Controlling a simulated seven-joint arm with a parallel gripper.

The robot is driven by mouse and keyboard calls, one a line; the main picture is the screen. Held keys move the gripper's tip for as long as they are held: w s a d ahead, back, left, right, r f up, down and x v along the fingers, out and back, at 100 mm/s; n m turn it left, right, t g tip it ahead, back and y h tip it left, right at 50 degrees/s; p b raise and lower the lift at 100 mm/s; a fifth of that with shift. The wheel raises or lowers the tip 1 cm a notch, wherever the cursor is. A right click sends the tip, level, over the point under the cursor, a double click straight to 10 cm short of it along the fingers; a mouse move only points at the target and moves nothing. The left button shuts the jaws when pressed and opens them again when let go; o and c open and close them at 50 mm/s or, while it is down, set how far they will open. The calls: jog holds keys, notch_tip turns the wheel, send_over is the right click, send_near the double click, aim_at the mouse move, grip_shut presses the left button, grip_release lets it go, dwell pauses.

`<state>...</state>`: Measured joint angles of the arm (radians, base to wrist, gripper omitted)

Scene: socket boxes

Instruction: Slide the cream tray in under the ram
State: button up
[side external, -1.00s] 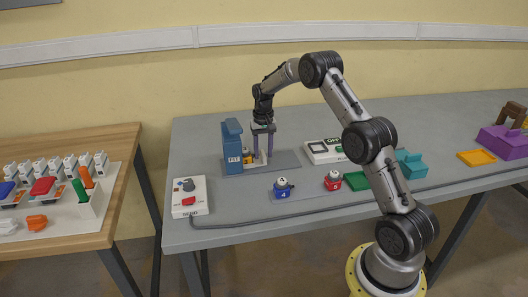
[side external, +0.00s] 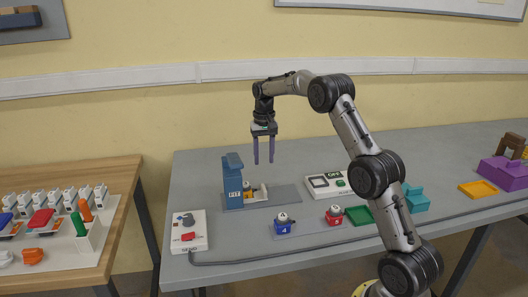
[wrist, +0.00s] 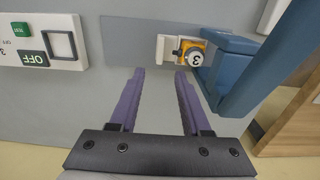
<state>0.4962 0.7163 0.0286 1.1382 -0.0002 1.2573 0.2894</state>
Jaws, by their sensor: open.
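The cream tray (side external: 262,192) lies on a grey plate at the foot of the blue press marked FIT (side external: 233,186). It also shows in the wrist view (wrist: 162,50). A yellow box with a round top marked 3 (wrist: 190,53) sits at the tray's press end, against or partly beneath the blue press head (wrist: 232,44). The ram itself is not clearly seen, so I cannot tell how far under it the tray reaches. My gripper (side external: 264,161) is open and empty, fingers pointing down, above the tray and apart from it.
A switch box marked OFF (side external: 328,184) stands right of the plate. A blue box (side external: 283,226) and a red box (side external: 334,217) stand in front. A white control box with a red button (side external: 188,233) is at front left, with a cable along the front edge.

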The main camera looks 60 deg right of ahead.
notch_tip(320, 180, up, 2)
jog(key=shift+r, duration=0.1)
